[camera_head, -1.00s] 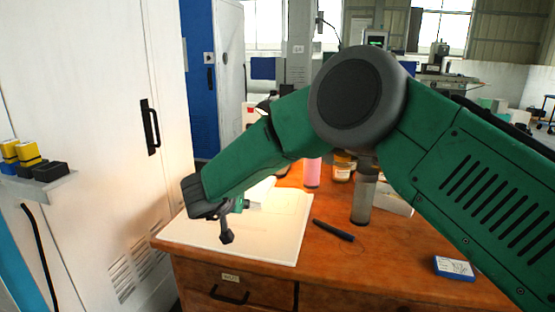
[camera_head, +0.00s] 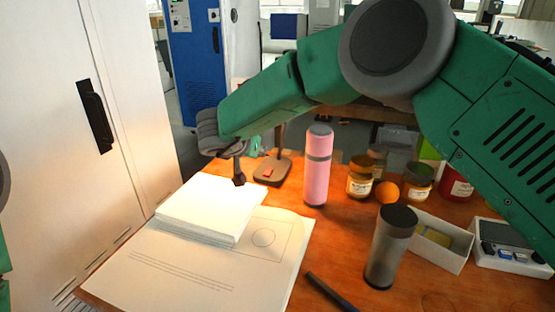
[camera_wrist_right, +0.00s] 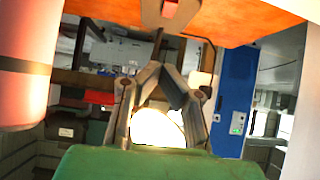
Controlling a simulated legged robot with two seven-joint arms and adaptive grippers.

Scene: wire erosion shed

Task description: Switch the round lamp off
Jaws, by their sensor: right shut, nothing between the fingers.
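The lamp's brown base (camera_head: 272,170) stands on the desk behind the paper stack, with a red switch (camera_head: 268,173) on it. Its stem rises behind my right arm, which hides the lamp head in the head view. In the right wrist view the round lamp head (camera_wrist_right: 158,128) glows bright white behind the fingers, and the red switch (camera_wrist_right: 170,8) shows on the base at the top edge. My right gripper (camera_head: 238,180) is shut and empty, pointing down just left of the base and apart from the switch. My left gripper is not in view.
A pink bottle (camera_head: 318,165) stands right of the lamp base. A grey tumbler (camera_head: 390,248), several jars, an orange (camera_head: 387,193) and a white box (camera_head: 440,243) stand further right. A paper stack (camera_head: 210,210) lies in front. A white cabinet (camera_head: 120,60) borders the left.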

